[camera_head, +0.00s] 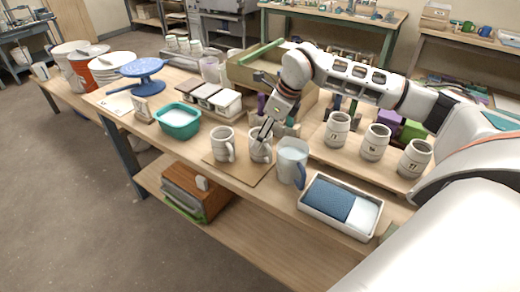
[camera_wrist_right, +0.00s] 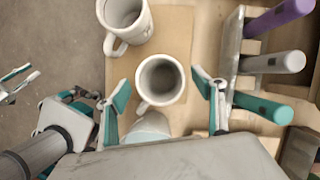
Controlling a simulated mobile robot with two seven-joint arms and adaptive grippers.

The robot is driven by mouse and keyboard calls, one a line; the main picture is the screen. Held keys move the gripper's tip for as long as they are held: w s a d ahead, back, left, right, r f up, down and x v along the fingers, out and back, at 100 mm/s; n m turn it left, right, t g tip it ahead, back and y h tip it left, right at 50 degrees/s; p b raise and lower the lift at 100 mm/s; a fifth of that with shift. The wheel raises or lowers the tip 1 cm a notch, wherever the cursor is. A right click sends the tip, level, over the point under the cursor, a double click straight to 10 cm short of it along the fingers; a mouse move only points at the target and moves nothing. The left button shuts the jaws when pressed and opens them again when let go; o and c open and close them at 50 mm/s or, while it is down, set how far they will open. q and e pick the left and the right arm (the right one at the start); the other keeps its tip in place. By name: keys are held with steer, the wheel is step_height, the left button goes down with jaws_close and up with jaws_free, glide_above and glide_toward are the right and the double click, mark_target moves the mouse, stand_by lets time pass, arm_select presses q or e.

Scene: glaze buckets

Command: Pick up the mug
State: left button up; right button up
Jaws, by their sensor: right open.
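A light grey mug (camera_head: 260,151) stands upright on a brown board (camera_head: 238,174) on the table. In the right wrist view the mug (camera_wrist_right: 161,80) is seen from above, its handle toward the lower left. My right gripper (camera_head: 264,136) is open above it. Its teal-padded fingers (camera_wrist_right: 163,94) lie on either side of the mug, and I cannot tell whether they touch it. A second similar mug (camera_head: 222,144) stands just left on the board; it also shows in the right wrist view (camera_wrist_right: 124,14). Parts of my left gripper (camera_wrist_right: 20,80) appear at the wrist view's left edge, its opening unclear.
A pale pitcher (camera_head: 291,160) stands close to the mug's right. A tray with a blue sponge-like block (camera_head: 329,197) lies farther right. A teal basin (camera_head: 179,121) stands left. Several labelled jars (camera_head: 375,143) and upright coloured handles (camera_wrist_right: 265,62) line the back.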

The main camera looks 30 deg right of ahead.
steer(key=x, duration=0.5)
steer(key=shift+w+f, duration=0.15)
steer(key=shift+f, duration=0.25)
steer(key=shift+r, duration=0.1)
steer(key=c, duration=1.4)
